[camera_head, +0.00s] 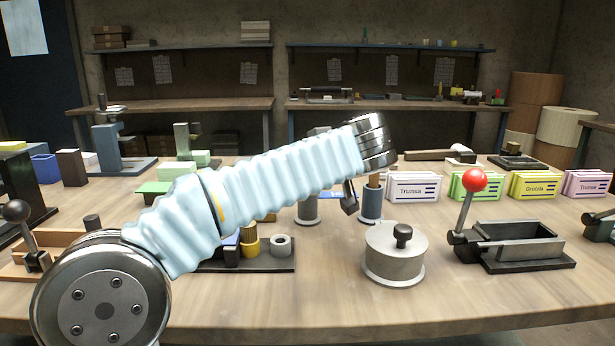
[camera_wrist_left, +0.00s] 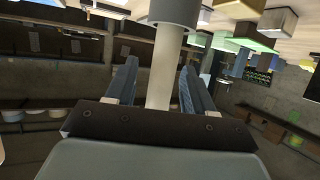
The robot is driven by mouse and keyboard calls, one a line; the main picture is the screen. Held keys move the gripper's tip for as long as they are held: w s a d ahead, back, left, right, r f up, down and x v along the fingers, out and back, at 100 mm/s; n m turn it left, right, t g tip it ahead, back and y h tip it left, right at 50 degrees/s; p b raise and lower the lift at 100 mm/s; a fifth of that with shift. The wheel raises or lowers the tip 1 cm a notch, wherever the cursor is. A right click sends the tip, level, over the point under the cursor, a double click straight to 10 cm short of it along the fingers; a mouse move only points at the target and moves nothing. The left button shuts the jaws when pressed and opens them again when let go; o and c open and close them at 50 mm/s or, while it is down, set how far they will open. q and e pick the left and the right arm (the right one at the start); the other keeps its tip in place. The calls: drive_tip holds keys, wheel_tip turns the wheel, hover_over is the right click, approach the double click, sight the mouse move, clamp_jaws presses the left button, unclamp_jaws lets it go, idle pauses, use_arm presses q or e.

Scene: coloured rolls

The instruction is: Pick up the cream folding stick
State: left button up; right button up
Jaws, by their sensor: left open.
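The cream folding stick (camera_wrist_left: 163,70) shows in the left wrist view as a pale, straight shaft. Its far end meets a grey cylinder (camera_wrist_left: 174,12) at the top of that view. My left gripper (camera_wrist_left: 158,78) is open, with one finger on each side of the shaft and a visible gap to each. In the head view, my left arm reaches across the table and hides the stick. Only a dark part of the left gripper (camera_head: 350,197) shows below the arm, beside a blue-grey cup (camera_head: 371,204) with a brown piece in it. My right gripper is not in view.
A round lidded pot (camera_head: 394,255) stands in front of the cup. A lever press with a red knob (camera_head: 474,181) is to its right. Several coloured card boxes, including a white one (camera_head: 413,187), stand behind. A dark rack (camera_head: 270,262) lies left. The front table edge is clear.

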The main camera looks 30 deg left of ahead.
use_arm(q)
drive_tip(key=shift+w+a+f, duration=0.25)
drive_tip(key=shift+w+a, duration=0.05)
drive_tip(key=shift+a, duration=0.1)
drive_tip(key=shift+c, duration=0.2)
clamp_jaws()
